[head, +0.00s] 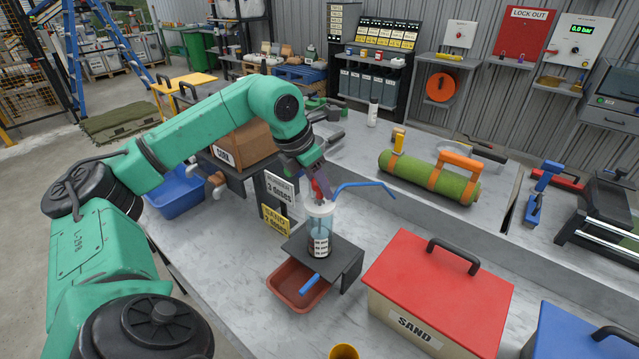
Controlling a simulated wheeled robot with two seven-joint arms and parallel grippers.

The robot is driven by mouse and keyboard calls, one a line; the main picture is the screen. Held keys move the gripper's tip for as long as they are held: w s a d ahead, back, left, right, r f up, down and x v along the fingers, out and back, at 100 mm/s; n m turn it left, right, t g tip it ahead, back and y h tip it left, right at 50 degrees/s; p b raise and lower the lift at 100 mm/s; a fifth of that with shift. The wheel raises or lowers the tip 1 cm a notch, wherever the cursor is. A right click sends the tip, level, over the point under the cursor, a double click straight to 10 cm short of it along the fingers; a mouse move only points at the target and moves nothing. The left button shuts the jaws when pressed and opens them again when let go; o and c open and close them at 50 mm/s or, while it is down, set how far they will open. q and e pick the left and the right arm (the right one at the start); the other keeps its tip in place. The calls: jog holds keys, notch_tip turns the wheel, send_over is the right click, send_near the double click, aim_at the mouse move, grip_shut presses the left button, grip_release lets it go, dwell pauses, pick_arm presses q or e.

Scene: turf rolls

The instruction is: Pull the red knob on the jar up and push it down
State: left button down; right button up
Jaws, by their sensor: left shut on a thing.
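The jar (319,235) is a clear container with bluish contents and a pale lid. It stands upright on a dark grey stand (345,262) near the middle of the head view. The red knob (316,188) is at the jar's top, partly hidden by my gripper. My left gripper (319,190) comes down from above and is shut on the red knob. A blue bent tube (365,185) reaches out to the right beside the jar's top. I cannot tell how far the knob is raised. My right gripper is not in view.
A reddish tray (290,290) sits below the stand's front. A red-lidded sand box (440,285) stands to the right, with a blue-lidded box (580,335) beyond it. Yellow and white dose signs (277,222) stand left of the jar. A turf roll (430,177) lies behind.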

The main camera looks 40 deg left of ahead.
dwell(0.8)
pick_arm(q)
notch_tip(320, 180, up, 6)
jog(key=p, duration=0.5)
jog(key=shift+w+f, duration=0.15)
jog(key=shift+f, duration=0.05)
jog(key=shift+c, duration=2.3)
grip_release()
jog(key=shift+s+r, duration=0.2)
jog(key=shift+r, duration=0.05)
jog(key=p+v, duration=0.1)
jog(key=v, duration=1.3)
jog(key=shift+s+p, duration=0.25)
jog(key=shift+p, duration=0.05)
